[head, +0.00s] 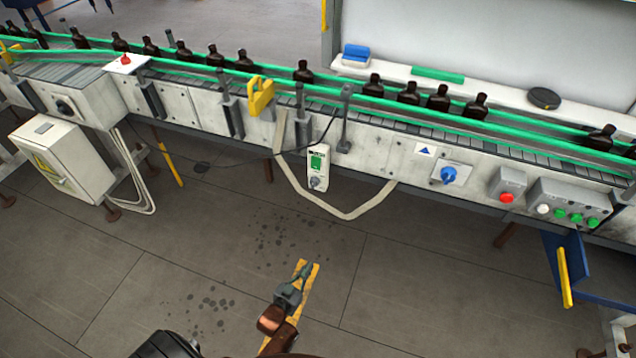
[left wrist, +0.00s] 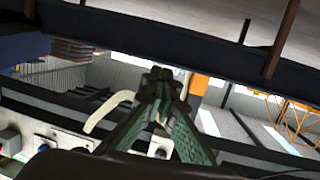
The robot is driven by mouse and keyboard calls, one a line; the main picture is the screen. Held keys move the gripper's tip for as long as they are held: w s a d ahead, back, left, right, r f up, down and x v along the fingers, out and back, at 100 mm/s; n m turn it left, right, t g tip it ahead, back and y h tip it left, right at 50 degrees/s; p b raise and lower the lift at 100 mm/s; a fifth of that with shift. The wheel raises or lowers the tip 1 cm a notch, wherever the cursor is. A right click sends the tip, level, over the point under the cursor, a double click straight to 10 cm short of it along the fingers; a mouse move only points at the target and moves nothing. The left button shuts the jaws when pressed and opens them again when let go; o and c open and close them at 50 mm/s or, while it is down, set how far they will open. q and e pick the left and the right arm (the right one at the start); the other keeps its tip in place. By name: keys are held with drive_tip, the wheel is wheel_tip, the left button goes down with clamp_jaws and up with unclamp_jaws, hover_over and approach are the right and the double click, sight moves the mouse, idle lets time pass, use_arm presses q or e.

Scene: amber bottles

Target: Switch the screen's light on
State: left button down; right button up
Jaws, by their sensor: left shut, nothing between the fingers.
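A small white box (head: 317,166) with a green face and a round grey knob below it is fixed to the front of the conveyor. A dark cable runs up from it. The large pale panel (head: 480,40) behind the conveyor may be the screen; I cannot tell whether it is lit. My left gripper (head: 307,268) is shut and empty, low over the floor in front of the conveyor, well apart from the white box. Its closed green-grey fingers also show in the left wrist view (left wrist: 157,80). My right gripper is not in view.
The conveyor (head: 195,105) carries several amber bottles (head: 303,71) between green rails. A blue knob (head: 449,174), a red button (head: 507,198) and a box of buttons (head: 570,205) sit to the right. A pale strap (head: 345,215) hangs below the white box.

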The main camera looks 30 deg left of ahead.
sight(315, 165)
use_arm(q)
drive_tip(key=w+a+r+t+y+b, duration=0.1)
drive_tip(key=a+r+t+b, duration=0.1)
drive_tip(key=r, duration=0.7)
drive_tip(key=w+a+r+n+t+y+b, duration=0.1)
drive_tip(key=r+t, duration=0.3)
drive_tip(key=r, duration=0.5)
drive_tip(key=w+a+r+n+t+y+b, duration=0.1)
drive_tip(key=w+a+r+t+y+b, duration=0.1)
drive_tip(key=r, duration=0.7)
drive_tip(key=shift+w+a+r+t+y+b, duration=0.2)
drive_tip(key=shift+w+a+t+y+b, duration=0.2)
drive_tip(key=shift+t+b, duration=0.2)
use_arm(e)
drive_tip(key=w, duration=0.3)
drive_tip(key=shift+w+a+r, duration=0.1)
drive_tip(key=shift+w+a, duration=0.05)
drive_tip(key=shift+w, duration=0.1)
use_arm(q)
drive_tip(key=shift+w, duration=0.1)
